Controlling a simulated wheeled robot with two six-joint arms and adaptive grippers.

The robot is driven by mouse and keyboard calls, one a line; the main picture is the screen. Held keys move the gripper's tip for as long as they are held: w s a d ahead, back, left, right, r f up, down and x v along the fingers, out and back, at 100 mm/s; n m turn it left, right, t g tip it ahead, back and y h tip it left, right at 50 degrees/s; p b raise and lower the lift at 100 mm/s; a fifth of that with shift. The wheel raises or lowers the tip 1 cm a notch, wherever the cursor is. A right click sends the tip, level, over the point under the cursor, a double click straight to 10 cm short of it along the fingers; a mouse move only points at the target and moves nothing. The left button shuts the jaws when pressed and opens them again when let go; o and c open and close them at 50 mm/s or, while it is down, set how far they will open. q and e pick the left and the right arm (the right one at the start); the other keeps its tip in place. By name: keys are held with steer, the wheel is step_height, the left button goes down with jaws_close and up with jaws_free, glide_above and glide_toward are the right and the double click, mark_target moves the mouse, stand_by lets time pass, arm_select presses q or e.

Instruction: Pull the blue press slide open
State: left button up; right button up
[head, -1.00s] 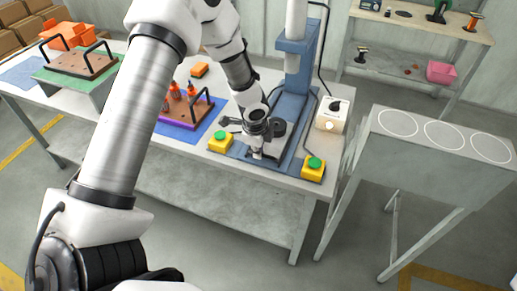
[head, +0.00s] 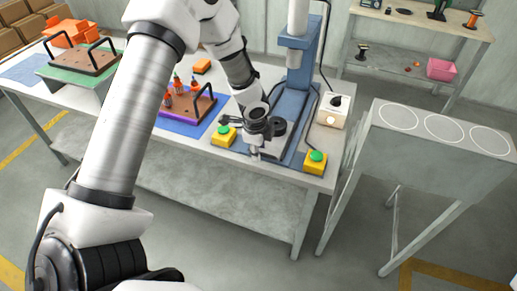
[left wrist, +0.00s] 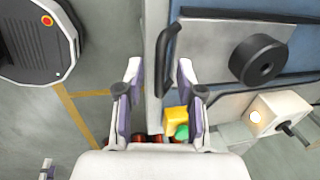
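The blue press (head: 289,89) stands on the workbench, its column upright. Its slide is a grey plate (left wrist: 213,38) with a black round part (left wrist: 258,60) on top. A black bar handle (left wrist: 166,60) is on the slide's near edge. In the head view my left gripper (head: 255,153) is low at the front of the press and covers part of the slide. In the left wrist view its two fingers (left wrist: 160,80) are apart, and the handle appears between them; I cannot tell whether they touch it.
Yellow boxes with green buttons stand left (head: 223,136) and right (head: 315,163) of the press front. A white control box (head: 333,111) is at its right. A brown tray with black handles (head: 190,105) lies on a blue mat to the left. A grey stand (head: 438,157) is right of the bench.

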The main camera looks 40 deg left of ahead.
arm_select(q)
step_height(320, 180, up, 11)
steer(key=s, duration=0.2)
steer(key=shift+d+r, duration=0.2)
steer(key=shift+d, duration=0.05)
steer(key=s+d+f+g, duration=0.2)
steer(key=s+f+g, duration=0.2)
steer(key=s+f, duration=0.7)
steer(key=s+d+f+n+g+h, duration=0.1)
steer(key=s+d+f+n, duration=0.35)
steer(key=s+f, duration=0.4)
steer(key=s+d+f+n, duration=0.3)
steer(key=s+f+n, duration=0.3)
steer(key=s, duration=0.5)
steer(key=w+n+t, duration=0.1)
steer(key=w+n, duration=0.1)
steer(key=w+a+n+t, duration=0.1)
steer(key=w+n, duration=0.1)
steer(key=n, duration=0.1)
steer(key=shift+w+r+t, duration=0.2)
steer(key=shift+w+t, duration=0.2)
